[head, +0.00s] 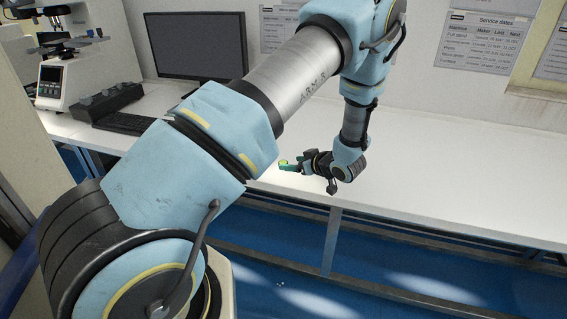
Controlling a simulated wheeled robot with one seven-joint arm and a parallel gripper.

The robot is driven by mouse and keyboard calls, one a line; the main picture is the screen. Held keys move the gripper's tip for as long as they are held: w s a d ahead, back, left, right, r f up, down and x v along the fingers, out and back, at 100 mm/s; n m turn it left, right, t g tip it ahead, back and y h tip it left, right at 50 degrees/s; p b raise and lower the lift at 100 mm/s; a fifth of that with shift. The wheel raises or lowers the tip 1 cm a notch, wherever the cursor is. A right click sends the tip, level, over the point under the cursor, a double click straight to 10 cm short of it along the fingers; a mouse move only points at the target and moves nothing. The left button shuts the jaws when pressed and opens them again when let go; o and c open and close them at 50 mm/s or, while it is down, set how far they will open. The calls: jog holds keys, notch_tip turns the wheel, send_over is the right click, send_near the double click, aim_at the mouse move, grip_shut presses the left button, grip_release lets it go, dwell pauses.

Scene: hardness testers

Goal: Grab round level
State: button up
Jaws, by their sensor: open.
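A small yellow-green round spot, seemingly the round level (284,162), shows at the tips of my gripper, near the front edge of the white bench. My gripper (287,165) points left from the end of my arm, and its green fingers are on either side of or just beside the level. The fingers are open. The view is too small to tell whether they touch the level or whether it rests on the bench. My large upper arm link hides part of the bench left of the gripper.
The white bench top (450,180) is clear to the right. A monitor (197,46), a keyboard (127,123) and a white hardness tester (85,75) stand at the back left. A dark grey block (108,100) lies beside the tester. Printed notices hang on the wall.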

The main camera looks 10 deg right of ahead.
aim_at(283, 162)
jog(key=p+x, duration=0.1)
jog(key=x, duration=0.3)
jog(key=shift+c, duration=0.4)
grip_shut()
